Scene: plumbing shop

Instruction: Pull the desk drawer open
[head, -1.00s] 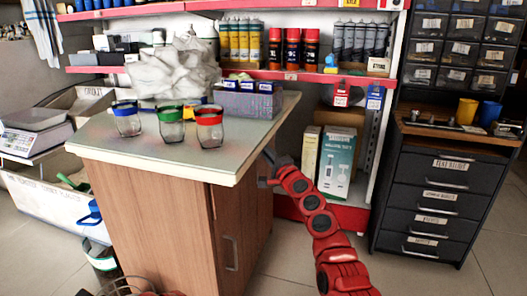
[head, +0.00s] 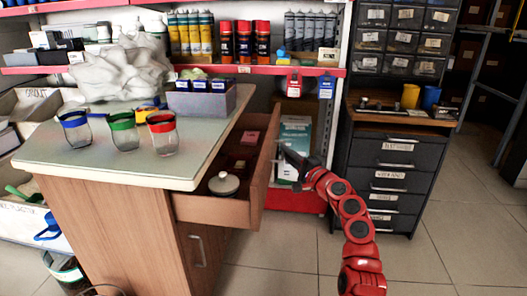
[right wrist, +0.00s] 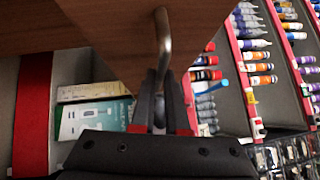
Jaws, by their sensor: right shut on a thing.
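The desk (head: 110,225) has a wooden body and a pale green top. Its drawer (head: 262,165) stands pulled out on the right side, with its inside in view. My right gripper (head: 284,150) is at the drawer's front panel in the head view. In the right wrist view my right gripper (right wrist: 160,85) is shut on the curved metal drawer handle (right wrist: 164,40). In the drawer lie a round lidded pale dish (head: 223,184), a small pink item (head: 251,138) and a few small dark things. My left gripper is not in view.
Three glass jars with blue, green and red rims (head: 163,135) stand on the desk top, beside a grey box (head: 208,102) and crumpled white material (head: 125,72). A dark drawer cabinet (head: 390,180) stands to the right. Open floor (head: 290,260) lies in front.

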